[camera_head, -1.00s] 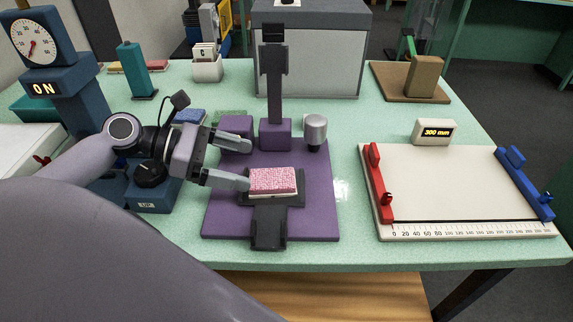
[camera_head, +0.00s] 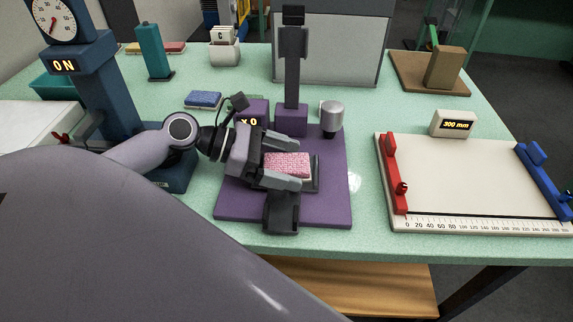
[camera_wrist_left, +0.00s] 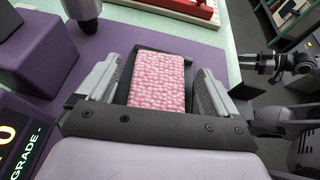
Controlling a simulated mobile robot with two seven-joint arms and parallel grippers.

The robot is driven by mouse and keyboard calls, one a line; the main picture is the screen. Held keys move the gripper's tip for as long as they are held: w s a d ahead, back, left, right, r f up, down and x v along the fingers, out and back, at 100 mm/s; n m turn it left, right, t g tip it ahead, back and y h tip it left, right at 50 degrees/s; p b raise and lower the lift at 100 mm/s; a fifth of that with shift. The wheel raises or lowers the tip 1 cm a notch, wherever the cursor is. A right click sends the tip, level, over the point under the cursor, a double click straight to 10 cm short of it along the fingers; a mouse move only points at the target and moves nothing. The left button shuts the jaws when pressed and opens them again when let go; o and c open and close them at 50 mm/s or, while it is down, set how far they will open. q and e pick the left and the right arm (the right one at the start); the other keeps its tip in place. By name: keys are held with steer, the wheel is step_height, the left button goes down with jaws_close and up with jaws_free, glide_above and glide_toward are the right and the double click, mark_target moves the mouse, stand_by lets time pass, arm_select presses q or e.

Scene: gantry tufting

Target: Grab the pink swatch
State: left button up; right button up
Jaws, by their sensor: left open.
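The pink swatch (camera_head: 288,165) is a small pink looped block lying on a dark tray (camera_head: 315,172) of the purple stand (camera_head: 334,195). My left gripper (camera_head: 290,162) is open, with one finger on the far side of the swatch and one on the near side. In the left wrist view the swatch (camera_wrist_left: 158,82) lies between the two open fingers (camera_wrist_left: 155,95), with a dark tray rim around it. I cannot tell whether a finger touches it. My right gripper is not in view in the head view; an arm shows at the right of the left wrist view.
The stand's upright post (camera_head: 291,75) and a grey cylinder (camera_head: 331,115) rise just behind the tray. A blue swatch (camera_head: 203,100) lies at the back left. A white measuring board (camera_head: 460,180) with red and blue end clamps is at the right.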

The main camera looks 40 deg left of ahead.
arm_select(q)
steer(key=c, duration=1)
steer(key=shift+c, duration=0.2)
